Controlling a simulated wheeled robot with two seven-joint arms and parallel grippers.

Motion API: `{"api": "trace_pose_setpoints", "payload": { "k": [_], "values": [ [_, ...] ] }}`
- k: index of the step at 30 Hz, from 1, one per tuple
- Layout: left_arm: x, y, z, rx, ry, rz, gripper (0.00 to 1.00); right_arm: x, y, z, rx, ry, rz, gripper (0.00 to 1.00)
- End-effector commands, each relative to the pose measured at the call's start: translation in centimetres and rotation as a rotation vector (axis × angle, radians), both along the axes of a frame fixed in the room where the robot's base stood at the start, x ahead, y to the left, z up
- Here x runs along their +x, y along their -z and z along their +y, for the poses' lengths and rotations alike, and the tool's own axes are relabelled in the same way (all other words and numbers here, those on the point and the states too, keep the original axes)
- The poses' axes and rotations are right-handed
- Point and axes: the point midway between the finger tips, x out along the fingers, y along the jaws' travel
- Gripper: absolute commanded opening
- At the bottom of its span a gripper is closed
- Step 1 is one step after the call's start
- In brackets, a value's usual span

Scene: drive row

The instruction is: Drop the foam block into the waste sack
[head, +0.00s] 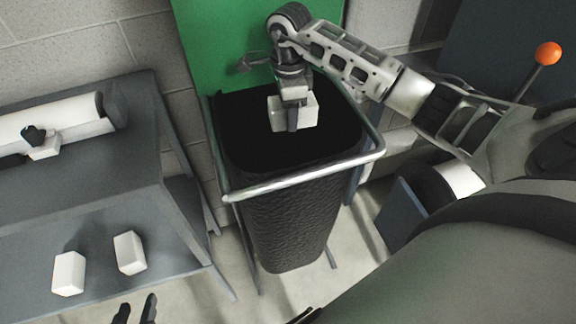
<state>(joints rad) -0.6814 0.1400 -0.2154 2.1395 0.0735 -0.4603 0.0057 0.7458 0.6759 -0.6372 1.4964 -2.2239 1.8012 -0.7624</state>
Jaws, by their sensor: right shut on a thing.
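My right gripper (292,118) reaches in from the right and is shut on a pale foam block (308,109), whose ends show on both sides of the fingers. It holds the block over the open mouth of the black waste sack (290,225). The sack hangs in a metal hoop frame, and its inside is too dark to make out. The height of the block relative to the rim is hard to tell. My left gripper (135,311) shows only as two dark fingertips at the bottom edge, apart and with nothing between them.
A grey table (95,190) stands at the left. A green panel (220,45) stands behind the sack. An orange ball on a rod (547,53) is at the right.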

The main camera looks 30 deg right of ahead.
Motion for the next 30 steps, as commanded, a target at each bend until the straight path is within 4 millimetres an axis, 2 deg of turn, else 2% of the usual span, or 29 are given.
{"api": "trace_pose_setpoints", "payload": {
  "k": [7,8,10,18,22,26,30],
  "values": [
    [0.0,0.0,0.0,-0.003,-0.001,0.000,0.36,0.0,0.1,0.0,0.000,0.001,0.000,0.28],
    [0.0,0.0,0.0,-0.003,-0.001,0.000,0.36,0.0,0.1,0.0,0.000,0.001,0.000,0.55],
    [0.0,0.0,0.0,-0.003,-0.001,0.000,0.36,0.0,0.1,0.0,0.000,0.001,0.000,0.74],
    [0.0,0.0,0.0,-0.002,-0.001,0.000,0.36,0.0,0.0,0.0,0.000,0.001,0.000,0.75],
    [0.0,0.0,0.0,-0.002,-0.001,0.000,0.36,0.1,-0.7,0.0,0.000,0.001,-0.003,0.75],
    [0.0,0.0,0.0,-0.002,-0.001,0.000,0.36,0.1,-2.8,-0.1,-0.001,0.000,-0.006,0.75],
    [0.0,0.1,0.0,-0.003,-0.001,0.000,0.36,0.1,-6.2,-0.1,-0.002,0.001,-0.007,0.75]
  ]
}}
